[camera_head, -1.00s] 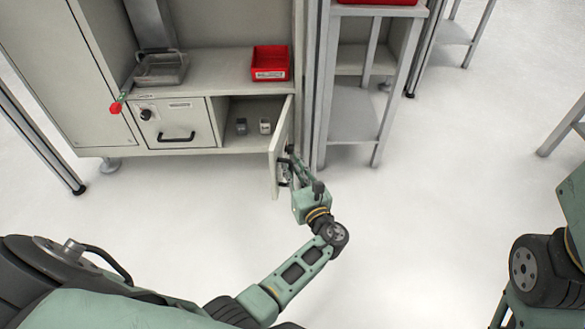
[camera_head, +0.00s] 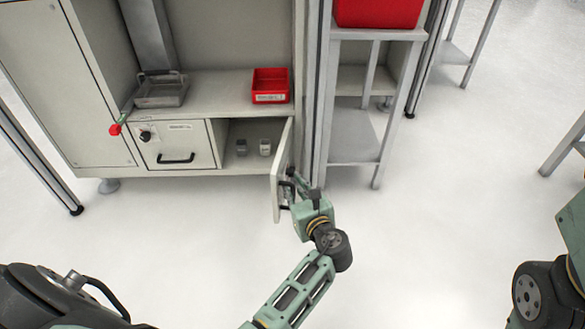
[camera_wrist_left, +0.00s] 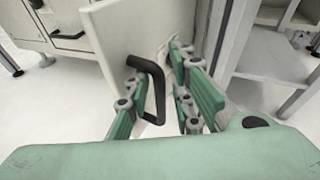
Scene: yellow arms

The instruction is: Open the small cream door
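The small cream door (camera_head: 281,180) stands swung out from the right side of the low cabinet compartment, which is open in the head view. The door also shows in the left wrist view (camera_wrist_left: 118,40), with its black bar handle (camera_wrist_left: 155,88). My left gripper (camera_head: 292,185) is at the outer face of the door, partly hidden by it and by my wrist. In the left wrist view its green fingers (camera_wrist_left: 155,100) are apart, one on each side of the handle. Clear contact with the handle cannot be made out. My right gripper is out of view.
The open compartment holds two small grey items (camera_head: 264,147). A closed drawer front (camera_head: 175,145) is to its left. A red bin (camera_head: 271,85) and a grey tray (camera_head: 160,90) sit on the counter above. A grey shelf stand (camera_head: 355,135) is close right of the door. The floor in front is clear.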

